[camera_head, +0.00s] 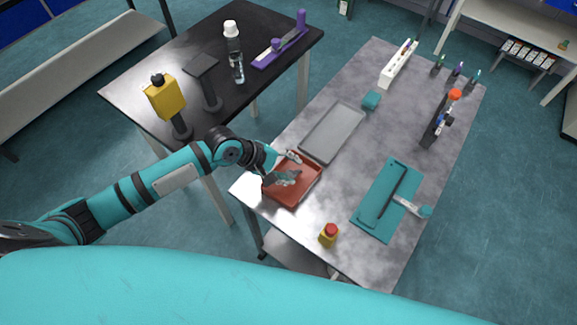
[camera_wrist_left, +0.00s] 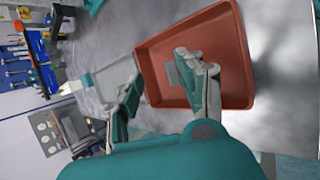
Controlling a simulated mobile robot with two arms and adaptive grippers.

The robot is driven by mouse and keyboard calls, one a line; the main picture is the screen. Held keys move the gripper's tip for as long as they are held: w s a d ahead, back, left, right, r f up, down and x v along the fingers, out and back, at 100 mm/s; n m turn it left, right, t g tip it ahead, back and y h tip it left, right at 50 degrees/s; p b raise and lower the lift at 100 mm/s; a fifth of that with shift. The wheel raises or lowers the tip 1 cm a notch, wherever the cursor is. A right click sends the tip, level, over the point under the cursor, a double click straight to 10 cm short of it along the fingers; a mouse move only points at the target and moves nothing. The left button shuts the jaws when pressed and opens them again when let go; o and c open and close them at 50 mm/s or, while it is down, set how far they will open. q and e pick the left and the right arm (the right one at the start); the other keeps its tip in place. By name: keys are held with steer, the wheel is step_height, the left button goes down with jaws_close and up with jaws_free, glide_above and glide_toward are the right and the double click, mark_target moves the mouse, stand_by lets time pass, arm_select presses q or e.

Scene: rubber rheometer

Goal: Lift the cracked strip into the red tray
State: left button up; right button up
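The red tray (camera_head: 275,196) lies near the front left edge of the grey table. My left gripper (camera_head: 287,170) is over it, fingers reaching in above its floor. In the left wrist view the two fingers (camera_wrist_left: 158,90) stand well apart with nothing visible between them, and the tray (camera_wrist_left: 235,50) is behind the right one. A small grey patch (camera_wrist_left: 172,73) shows beside the right fingertip, inside the tray's outline. I cannot tell whether it is the cracked strip or part of the finger. I cannot make out the strip clearly elsewhere. My right gripper is not in view.
A grey tray (camera_head: 333,132) lies behind the red one, with a small teal block (camera_head: 371,100) beside it. A teal mat (camera_head: 374,222) with a dark bar and a tool lies right. A red-topped yellow button (camera_head: 328,235) stands in front. A black table (camera_head: 135,95) is left.

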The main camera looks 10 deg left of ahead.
arm_select(q)
steer(key=v, duration=1.2)
stand_by(0.9)
